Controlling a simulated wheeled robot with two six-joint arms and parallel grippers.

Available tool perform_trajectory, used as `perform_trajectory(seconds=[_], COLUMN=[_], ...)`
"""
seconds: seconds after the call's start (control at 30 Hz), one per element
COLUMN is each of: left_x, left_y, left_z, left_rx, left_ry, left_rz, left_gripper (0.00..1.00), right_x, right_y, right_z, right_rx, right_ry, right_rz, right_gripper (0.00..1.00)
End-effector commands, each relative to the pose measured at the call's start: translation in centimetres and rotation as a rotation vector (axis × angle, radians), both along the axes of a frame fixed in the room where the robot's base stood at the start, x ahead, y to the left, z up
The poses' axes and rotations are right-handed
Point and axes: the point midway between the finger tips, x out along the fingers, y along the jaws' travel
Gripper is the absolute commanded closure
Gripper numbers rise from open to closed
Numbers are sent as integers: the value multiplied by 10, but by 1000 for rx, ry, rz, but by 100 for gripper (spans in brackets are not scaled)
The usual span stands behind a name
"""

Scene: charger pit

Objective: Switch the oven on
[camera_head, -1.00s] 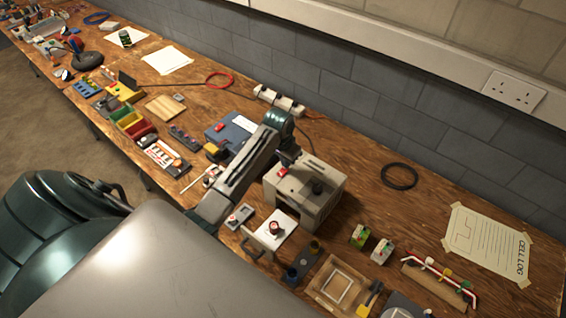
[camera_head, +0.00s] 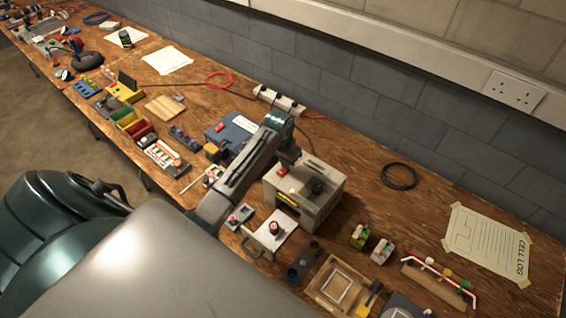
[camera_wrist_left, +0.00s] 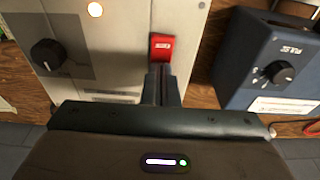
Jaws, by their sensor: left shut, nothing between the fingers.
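The oven (camera_head: 322,205) is a beige box in the head view, with its door (camera_head: 283,242) lowered flat at the front. Its opening (camera_head: 288,199) glows yellow-orange. A red rocker switch (camera_head: 282,171) and a black knob (camera_head: 318,187) sit on its top. My right gripper is not in view.
A blue box marked PULSE (camera_wrist_left: 262,58) stands beside the oven. A small white and red item (camera_head: 274,229) rests on the lowered door. Small parts and trays crowd the bench in front. Bare wood lies around the black cable ring (camera_head: 399,176).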

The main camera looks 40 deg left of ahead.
Motion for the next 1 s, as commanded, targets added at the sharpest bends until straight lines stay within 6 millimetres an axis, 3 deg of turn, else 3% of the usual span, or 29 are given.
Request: perform_trajectory(seconds=[0.17, 0.6, 1.0], left_x=[1, 1, 1], left_y=[0, 0, 0], left_z=[19, 52, 64], left_rx=[1, 1, 1], left_ry=[-2, -5, -2], left_rz=[0, -1, 0], left_gripper=[100, 100, 100], right_x=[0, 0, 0], right_y=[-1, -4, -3], right_z=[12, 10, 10], right_rx=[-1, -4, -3], right_ry=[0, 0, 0], right_rz=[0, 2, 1], right_gripper=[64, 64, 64])
